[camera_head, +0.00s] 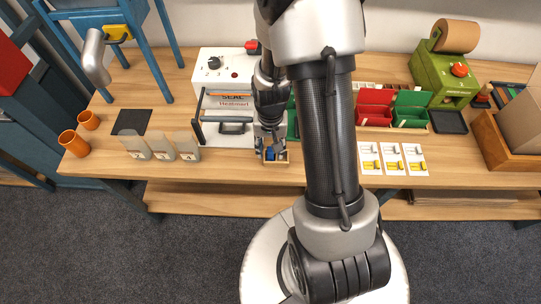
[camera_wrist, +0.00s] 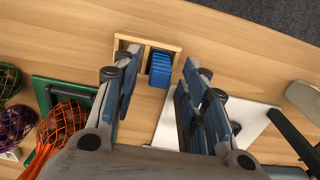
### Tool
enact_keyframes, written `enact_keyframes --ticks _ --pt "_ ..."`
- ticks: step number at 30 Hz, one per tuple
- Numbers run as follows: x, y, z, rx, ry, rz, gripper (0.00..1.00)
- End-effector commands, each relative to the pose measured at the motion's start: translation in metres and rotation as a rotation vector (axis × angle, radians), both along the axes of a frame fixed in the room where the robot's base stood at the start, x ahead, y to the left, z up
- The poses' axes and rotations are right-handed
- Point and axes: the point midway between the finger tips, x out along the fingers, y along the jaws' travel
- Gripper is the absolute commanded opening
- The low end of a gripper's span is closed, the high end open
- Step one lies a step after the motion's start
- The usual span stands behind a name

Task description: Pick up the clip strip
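A blue ribbed block (camera_wrist: 161,68), seemingly the clip strip, sits in a small open wooden holder (camera_wrist: 176,46) in the wrist view. In the head view the blue block (camera_head: 270,153) shows in its holder (camera_head: 264,161) near the table's front edge. My gripper (camera_wrist: 159,60) is open, with one finger on each side of the block in the wrist view and gaps visible on both sides. I cannot tell how far above it the fingertips are. In the head view my gripper (camera_head: 270,128) is above and just behind the holder, partly hidden by my arm.
A white sealing machine (camera_head: 226,62) and a pale plate with a dark handle (camera_head: 232,128) lie left of the holder. Netted bags (camera_wrist: 68,115) and a green tray (camera_wrist: 45,90) are close by in the wrist view. Red and green bins (camera_head: 375,105) stand right.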

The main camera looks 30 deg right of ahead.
Motion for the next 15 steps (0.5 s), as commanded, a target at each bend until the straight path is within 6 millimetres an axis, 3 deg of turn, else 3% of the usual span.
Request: enact_keyframes --ticks 2,8,15 --pt "-0.0002 0.0000 -0.0102 0.001 0.001 0.000 0.40" --pt "0.0004 -0.0001 -0.0095 -0.001 -0.001 0.000 0.40" --pt "0.0002 -0.0002 -0.0094 -0.001 -0.001 0.000 0.25"
